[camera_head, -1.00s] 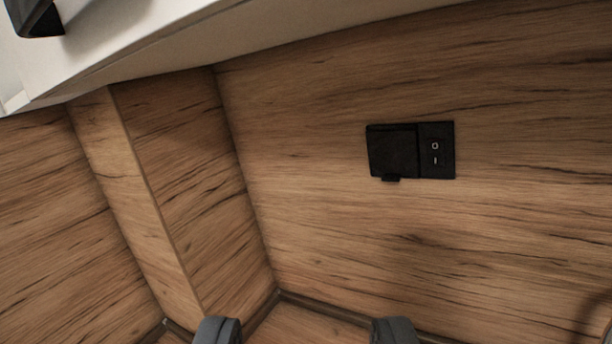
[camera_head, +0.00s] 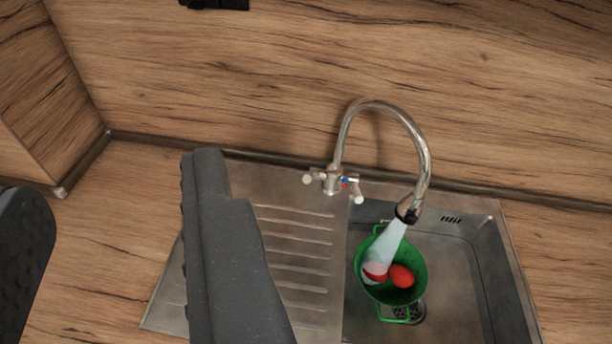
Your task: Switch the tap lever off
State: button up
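A chrome tap with a tall curved spout (camera_head: 425,150) stands behind the sink. At its base are two short levers, a left one (camera_head: 310,178) and a right one (camera_head: 356,193), with a small blue and red mark between them. A pale stream of water (camera_head: 390,243) runs from the spout into a green colander (camera_head: 413,270). My gripper (camera_head: 115,190) is open and empty, with its dark fingers wide apart at the left and lower middle. In the picture, the right finger lies left of the levers and covers part of the drainboard.
The colander holds red round items (camera_head: 401,276) and sits in the steel basin (camera_head: 470,275). The ribbed drainboard (camera_head: 300,240) is clear where visible. A wood splashback (camera_head: 250,70) rises behind, with a wood corner post (camera_head: 35,90) at left and a dark fitting (camera_head: 215,3) at the top.

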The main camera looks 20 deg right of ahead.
aim_at(312, 174)
jog(key=k, duration=1.15)
jog(key=z, duration=0.15)
jog(key=i, duration=0.7)
jog(key=z, duration=0.25)
